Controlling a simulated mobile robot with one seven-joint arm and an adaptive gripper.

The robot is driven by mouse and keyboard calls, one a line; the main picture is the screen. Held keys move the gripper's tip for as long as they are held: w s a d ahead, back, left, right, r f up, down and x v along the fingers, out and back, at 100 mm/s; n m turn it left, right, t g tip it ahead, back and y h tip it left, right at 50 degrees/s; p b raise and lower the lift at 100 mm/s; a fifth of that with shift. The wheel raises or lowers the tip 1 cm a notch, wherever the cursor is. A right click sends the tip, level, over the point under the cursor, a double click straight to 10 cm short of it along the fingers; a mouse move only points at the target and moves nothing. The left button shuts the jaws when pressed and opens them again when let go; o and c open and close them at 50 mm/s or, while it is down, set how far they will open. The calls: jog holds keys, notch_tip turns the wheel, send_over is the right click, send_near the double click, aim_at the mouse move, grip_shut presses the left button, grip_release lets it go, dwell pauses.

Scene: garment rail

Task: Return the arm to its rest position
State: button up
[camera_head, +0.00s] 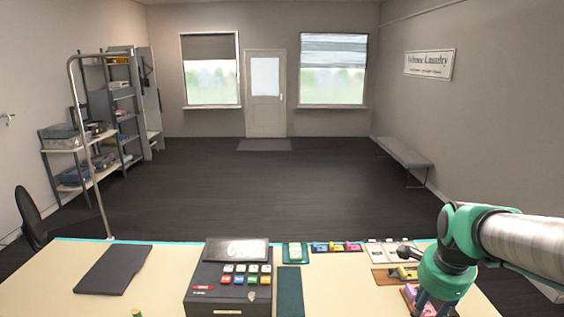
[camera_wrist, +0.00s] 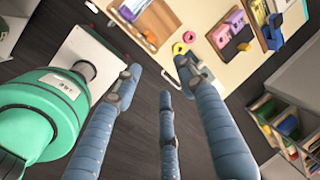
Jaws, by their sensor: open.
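My arm (camera_head: 510,240) comes in from the right edge in the head view, with green joints and a silver link. My gripper (camera_head: 434,305) points down at the right end of the counter (camera_head: 155,262), partly cut off by the frame's bottom edge. In the wrist view my gripper (camera_wrist: 160,76) shows several blue ribbed fingers spread apart, with nothing held between them. The counter top (camera_wrist: 195,22) with small coloured items lies beyond the fingertips. Contact between the fingers and those items cannot be made out.
A dark register (camera_head: 232,275) with coloured keys stands mid-counter. A black mat (camera_head: 115,268) lies left. Coloured items (camera_head: 337,247) and a wooden tray (camera_head: 388,276) lie near my arm. A metal rail (camera_head: 88,150) stands left. The floor (camera_head: 260,190) beyond is clear.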

jog(key=s+a+r+n+t+b, duration=0.2)
jog(key=s+a+n+t+b, duration=0.1)
jog(key=s+a+n, duration=1)
jog(key=s+n, duration=0.3)
jog(key=n, duration=0.2)
jog(key=shift+s+r+y+b, duration=0.15)
jog(key=shift+r+y+b, duration=0.2)
jog(key=shift+y, duration=0.05)
